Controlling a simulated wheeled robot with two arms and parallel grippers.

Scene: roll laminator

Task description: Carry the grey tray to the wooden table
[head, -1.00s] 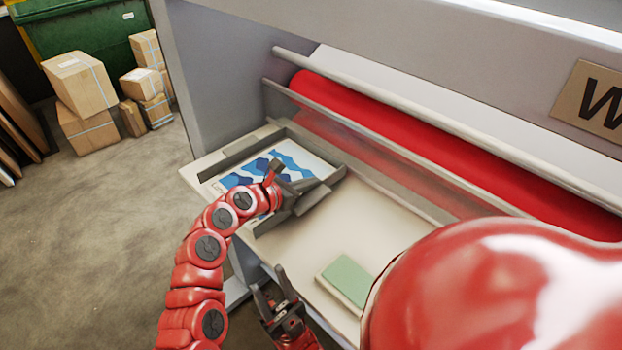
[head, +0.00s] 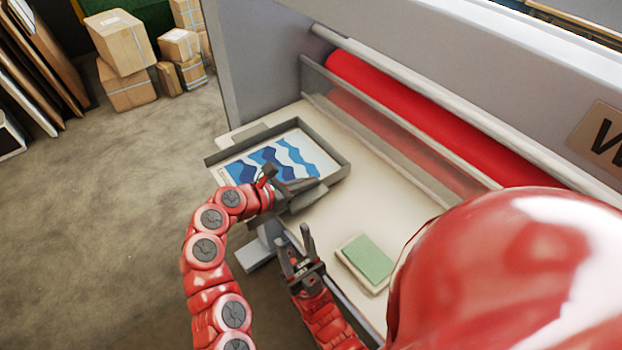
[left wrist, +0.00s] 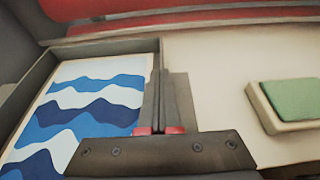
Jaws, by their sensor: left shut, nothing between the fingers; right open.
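The grey tray (head: 328,142) lies on the laminator's pale bed, with a sheet printed in blue and white waves inside it. Its left corner juts past the bed's front left edge. My left gripper (head: 312,187) is shut and empty at the tray's right end. In the left wrist view its closed fingers (left wrist: 160,88) lie along the tray's right wall, seemingly close to or touching it; the tray's far wall (left wrist: 100,52) also shows there. My right gripper (head: 293,245) is open and empty, lower down in front of the bed edge. I cannot make out the wooden table.
A green-topped pad (head: 367,258) lies on the bed to the right of the tray. The red roller (head: 420,115) and a clear guard run behind the bed. Cardboard boxes (head: 125,45) and leaning boards (head: 40,65) stand at the back left. The floor at left is clear.

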